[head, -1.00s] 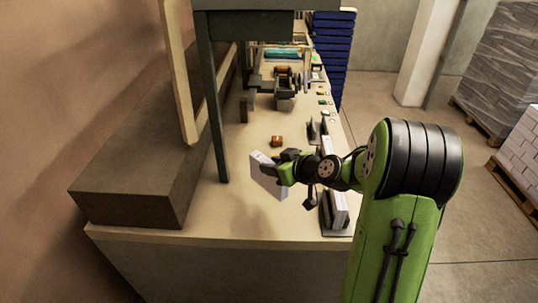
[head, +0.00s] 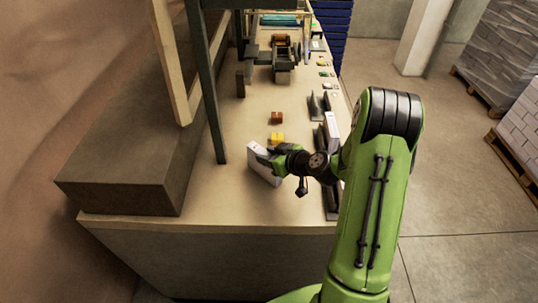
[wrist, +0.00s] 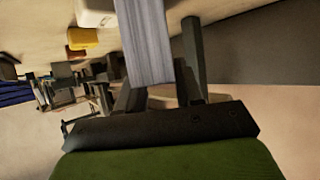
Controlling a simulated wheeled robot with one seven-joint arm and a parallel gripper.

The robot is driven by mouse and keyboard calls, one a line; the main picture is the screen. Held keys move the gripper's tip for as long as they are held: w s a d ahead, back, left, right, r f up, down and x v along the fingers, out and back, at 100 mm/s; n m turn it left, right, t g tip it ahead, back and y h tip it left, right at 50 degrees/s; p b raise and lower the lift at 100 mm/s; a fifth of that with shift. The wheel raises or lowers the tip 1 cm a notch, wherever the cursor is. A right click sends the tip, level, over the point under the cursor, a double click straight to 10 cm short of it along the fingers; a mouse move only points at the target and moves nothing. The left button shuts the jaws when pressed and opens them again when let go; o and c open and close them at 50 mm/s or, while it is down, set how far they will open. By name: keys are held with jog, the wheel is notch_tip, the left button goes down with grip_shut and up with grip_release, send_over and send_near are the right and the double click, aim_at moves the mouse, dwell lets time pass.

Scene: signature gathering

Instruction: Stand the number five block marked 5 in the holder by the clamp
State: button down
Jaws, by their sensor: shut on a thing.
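My gripper (head: 270,158) is shut on a pale, slab-like block (head: 262,167), held tilted over the near part of the bench. In the wrist view the block (wrist: 147,42) shows a grey, finely streaked face; no 5 is readable, so I cannot confirm its number. Dark upright holders stand along the bench's right edge. One holder (head: 315,106) looks empty; a white block (head: 331,126) stands farther along that row, nearer to me. The nearest holder (head: 330,202) is partly hidden by my arm. A machine with an orange roll (head: 282,42) stands farther back; I cannot tell which part is the clamp.
A yellow block (head: 277,139) and a brown block (head: 277,117) sit on the bench beyond my gripper. A dark post (head: 212,110) and a large brown box (head: 125,160) bound the left side. Bare bench (head: 235,190) lies left of the held block.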

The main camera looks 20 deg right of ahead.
jog(key=shift+f, duration=0.1)
jog(key=c, duration=0.7)
grip_release()
jog(key=shift+c, duration=0.2)
